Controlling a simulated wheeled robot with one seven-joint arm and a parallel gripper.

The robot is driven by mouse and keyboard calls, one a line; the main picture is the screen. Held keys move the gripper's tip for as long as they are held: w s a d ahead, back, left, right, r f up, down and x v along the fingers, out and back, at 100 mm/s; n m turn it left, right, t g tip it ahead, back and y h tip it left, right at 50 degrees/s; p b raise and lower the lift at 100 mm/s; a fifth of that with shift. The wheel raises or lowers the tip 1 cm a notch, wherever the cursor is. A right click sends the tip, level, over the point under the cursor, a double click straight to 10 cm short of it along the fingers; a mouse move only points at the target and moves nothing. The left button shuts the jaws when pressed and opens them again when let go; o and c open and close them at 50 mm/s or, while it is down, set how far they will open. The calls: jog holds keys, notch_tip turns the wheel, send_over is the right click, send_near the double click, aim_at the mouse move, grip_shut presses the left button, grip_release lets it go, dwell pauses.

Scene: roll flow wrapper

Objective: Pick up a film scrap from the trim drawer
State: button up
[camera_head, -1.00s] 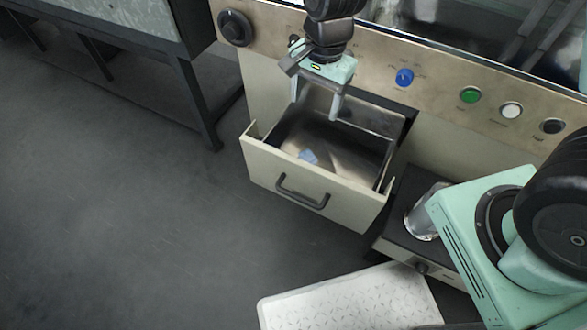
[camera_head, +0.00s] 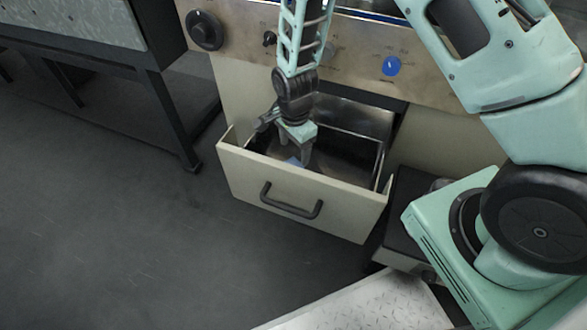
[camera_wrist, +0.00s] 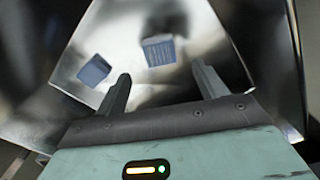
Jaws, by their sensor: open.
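The trim drawer (camera_head: 300,190) is pulled out of the machine front, with a bare steel inside. A small light-blue film scrap (camera_head: 293,161) lies in it, partly hidden behind my gripper (camera_head: 299,154). My gripper points down into the drawer, open and empty. In the wrist view, a blue striped patch (camera_wrist: 158,50) shows just beyond the gap between the fingertips (camera_wrist: 160,72). A second blue patch (camera_wrist: 94,70) shows left of the left finger. One of the two may be a reflection in the steel; I cannot tell.
The drawer's steel walls (camera_wrist: 222,28) rise close around my fingers. The machine panel with a blue knob (camera_head: 391,66) stands behind the drawer. A dark-topped unit (camera_head: 402,205) is to the right and a white tread plate (camera_head: 365,305) in front. The floor at left is clear.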

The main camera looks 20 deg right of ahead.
aim_at(294, 161)
jog(key=shift+a+f+b, duration=0.15)
jog(key=shift+f+b, duration=0.85)
jog(key=shift+f, duration=2.1)
jog(key=shift+c, duration=0.3)
jog(key=c, duration=1)
